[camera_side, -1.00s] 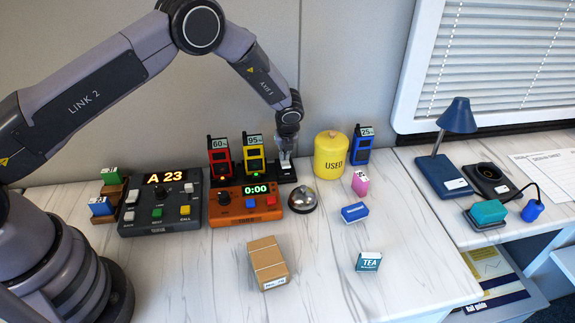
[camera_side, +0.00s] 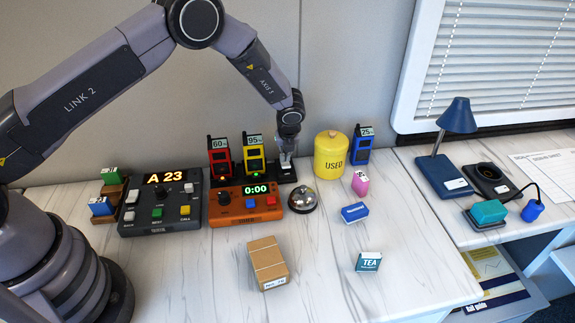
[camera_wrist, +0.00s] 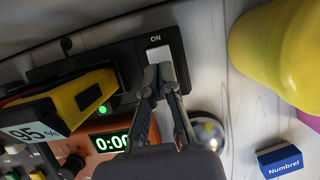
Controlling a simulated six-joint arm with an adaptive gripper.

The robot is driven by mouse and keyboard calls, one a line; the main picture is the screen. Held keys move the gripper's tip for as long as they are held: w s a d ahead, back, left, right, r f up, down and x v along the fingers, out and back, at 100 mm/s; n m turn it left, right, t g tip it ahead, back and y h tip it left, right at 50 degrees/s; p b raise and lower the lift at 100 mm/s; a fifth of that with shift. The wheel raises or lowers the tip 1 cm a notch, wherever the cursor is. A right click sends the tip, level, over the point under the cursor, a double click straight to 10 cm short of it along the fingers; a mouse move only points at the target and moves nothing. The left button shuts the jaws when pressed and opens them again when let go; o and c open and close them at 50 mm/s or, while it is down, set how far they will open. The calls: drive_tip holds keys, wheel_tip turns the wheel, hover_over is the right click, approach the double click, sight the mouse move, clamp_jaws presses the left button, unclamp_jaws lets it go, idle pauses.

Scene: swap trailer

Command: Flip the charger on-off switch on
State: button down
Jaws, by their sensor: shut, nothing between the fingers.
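The black charger (camera_side: 278,177) stands at the back of the counter and holds a red 60% unit (camera_side: 218,157) and a yellow 95% unit (camera_side: 253,153). In the wrist view, its white rocker switch (camera_wrist: 157,53) is on the charger's end (camera_wrist: 125,58), with the word ON beside its far end. My gripper (camera_side: 286,168) is shut and empty over this end. In the wrist view, my closed fingertips (camera_wrist: 158,74) overlap the switch and cover its near part. I cannot tell whether they touch it or which way it is tipped.
An orange timer box (camera_side: 228,214) and a silver bell (camera_side: 303,199) stand in front of the charger. The front right counter is mostly clear.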

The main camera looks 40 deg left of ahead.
wheel_tip(320, 180, up, 13)
drive_tip(key=shift+s+d+r, duration=0.2)
drive_tip(key=shift+s+d, duration=0.15)
wheel_tip(320, 180, up, 10)
drive_tip(key=f+n, duration=0.1)
drive_tip(key=n, duration=0.4)
hover_over(286, 166)
drive_tip(key=s+a, duration=0.3)
drive_tip(key=s, duration=0.1)
drive_tip(key=s+a+r+n+t+h, duration=0.1)
drive_tip(key=s+a+r+n, duration=0.1)
drive_tip(key=s+r+n, duration=0.3)
drive_tip(key=s+a+r+n, duration=0.2)
drive_tip(key=s+a+r, duration=0.1)
drive_tip(key=s+r, duration=0.3)
drive_tip(key=s+a+r+n+t+h, duration=0.1)
drive_tip(key=s+n, duration=0.6)
drive_tip(key=s, duration=0.5)
drive_tip(key=s+a+r+n, duration=0.1)
drive_tip(key=s+n, duration=0.7)
drive_tip(key=s, duration=0.4)
drive_tip(key=shift+r+t+h, duration=0.35)
drive_tip(key=shift+t+h, duration=0.05)
drive_tip(key=c, duration=1.8)
unclamp_jaws()
drive_tip(key=shift+w, duration=0.1)
